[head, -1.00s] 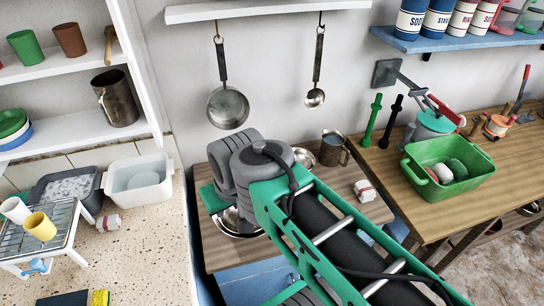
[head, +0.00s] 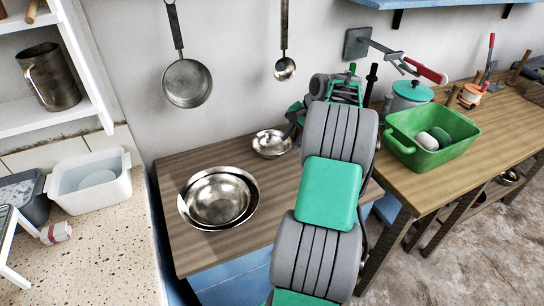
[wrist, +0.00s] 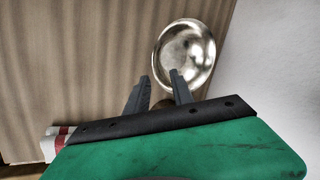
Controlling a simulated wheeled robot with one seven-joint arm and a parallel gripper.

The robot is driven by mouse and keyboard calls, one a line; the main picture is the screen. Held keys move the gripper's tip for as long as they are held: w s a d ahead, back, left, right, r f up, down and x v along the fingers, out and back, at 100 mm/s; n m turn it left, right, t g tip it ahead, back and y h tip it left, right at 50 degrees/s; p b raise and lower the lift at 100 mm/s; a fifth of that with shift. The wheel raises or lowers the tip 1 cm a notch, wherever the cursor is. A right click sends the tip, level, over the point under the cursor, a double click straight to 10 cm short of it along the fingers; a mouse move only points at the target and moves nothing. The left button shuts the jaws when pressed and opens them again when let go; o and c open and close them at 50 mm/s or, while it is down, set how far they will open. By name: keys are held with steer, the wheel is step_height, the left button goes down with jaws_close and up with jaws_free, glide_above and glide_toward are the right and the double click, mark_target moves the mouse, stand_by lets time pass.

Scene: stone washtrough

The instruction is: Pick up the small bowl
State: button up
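The small bowl (head: 271,143) is shiny metal and stands on the wooden table by the back wall; it also shows in the wrist view (wrist: 186,47). My gripper (wrist: 157,80) has its two grey fingers apart with nothing held between them. In the wrist view the right fingertip overlaps the bowl's near rim; I cannot tell whether it touches. In the head view my gripper (head: 293,126) is just right of the bowl, partly hidden by my arm.
Larger nested metal bowls (head: 220,198) stand at the table's front left. A red-and-white item (wrist: 52,143) is at lower left in the wrist view. A pan (head: 187,84) and ladle (head: 285,69) hang above. A green tub (head: 433,140) stands on the right-hand table.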

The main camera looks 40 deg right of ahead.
mark_target(285, 152)
steer(key=x, duration=0.7)
steer(key=shift+s+d+f, duration=0.1)
steer(key=shift+f, duration=0.35)
jaws_close()
steer(key=shift+r, duration=0.1)
stand_by(0.8)
